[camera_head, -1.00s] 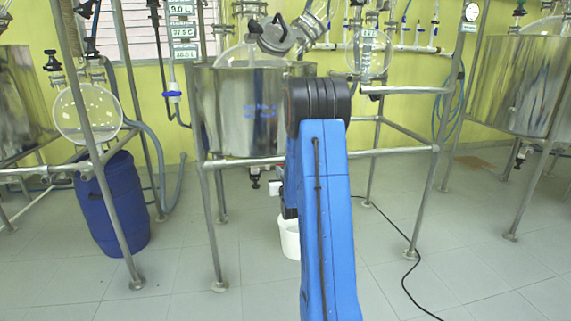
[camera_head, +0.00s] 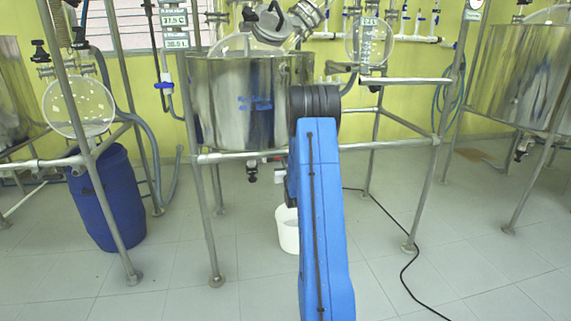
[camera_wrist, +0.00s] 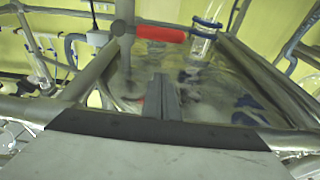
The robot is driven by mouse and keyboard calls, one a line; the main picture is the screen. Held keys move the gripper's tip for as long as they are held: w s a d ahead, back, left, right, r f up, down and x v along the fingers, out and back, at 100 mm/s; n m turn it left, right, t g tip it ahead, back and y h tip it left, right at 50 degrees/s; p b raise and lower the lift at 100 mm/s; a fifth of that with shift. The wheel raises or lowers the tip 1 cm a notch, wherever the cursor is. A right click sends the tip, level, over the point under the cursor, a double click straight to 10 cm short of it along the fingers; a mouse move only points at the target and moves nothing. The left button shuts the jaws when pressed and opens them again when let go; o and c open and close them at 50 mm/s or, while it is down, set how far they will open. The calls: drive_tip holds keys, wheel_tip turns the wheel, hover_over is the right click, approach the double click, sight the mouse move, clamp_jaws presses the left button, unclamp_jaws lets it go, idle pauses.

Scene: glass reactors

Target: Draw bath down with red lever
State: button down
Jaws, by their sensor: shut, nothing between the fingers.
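In the wrist view a red lever (camera_wrist: 160,33) lies roughly level across the upper middle, its left end at a grey metal fitting (camera_wrist: 122,30). My gripper (camera_wrist: 162,78) is shut and empty, its fingertips below the lever in the picture; I see no contact. The shiny steel bath (camera_head: 235,105) stands in a pipe frame in the head view. A small dark drain fitting (camera_head: 251,172) hangs under it. In the head view my blue arm hides my gripper, and I cannot make out the red lever there.
A white bucket (camera_head: 287,232) stands on the floor under the bath, partly behind my arm. Frame pipes (camera_head: 390,143) surround the bath. A glass tube with blue rings (camera_wrist: 205,28) is right of the lever. A blue barrel (camera_head: 108,205) stands left; a black cable (camera_head: 405,265) lies right.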

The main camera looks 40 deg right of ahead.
drive_tip(key=w+d+f, duration=0.2)
drive_tip(key=w+d, duration=0.1)
drive_tip(key=w, duration=0.2)
drive_tip(key=shift+w+f, duration=0.15)
drive_tip(key=shift+f, duration=0.15)
drive_tip(key=shift+d, duration=0.1)
